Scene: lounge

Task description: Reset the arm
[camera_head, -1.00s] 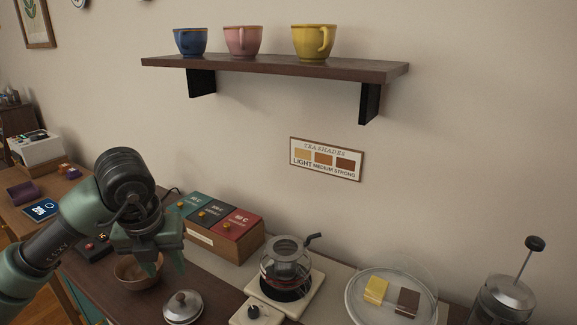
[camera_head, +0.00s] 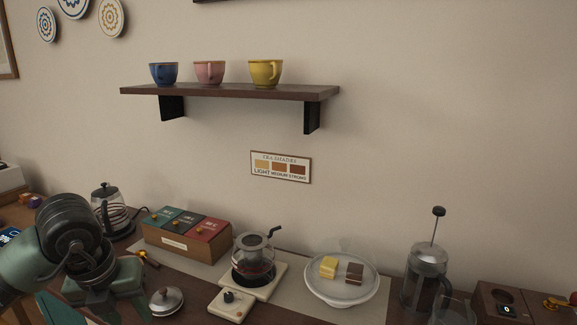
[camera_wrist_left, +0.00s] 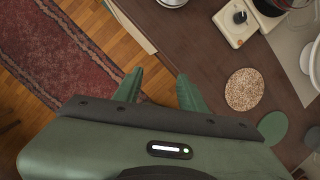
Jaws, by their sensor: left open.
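My left arm comes in at the lower left of the head view, with its green left gripper (camera_head: 100,300) low in front of the counter's left part. In the left wrist view its two green fingers (camera_wrist_left: 158,88) stand apart with nothing between them. They hang over the counter's front edge, with the floor on one side. A lid with a round knob (camera_head: 166,300) lies just right of the gripper. My right gripper is in neither view.
The counter holds a kettle (camera_head: 112,210), tea box (camera_head: 186,250), glass pot on a burner (camera_head: 253,262), cake plate (camera_head: 342,292) and French press (camera_head: 426,275). A shelf (camera_head: 230,92) bears three cups. A cork coaster (camera_wrist_left: 244,90) lies near the gripper.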

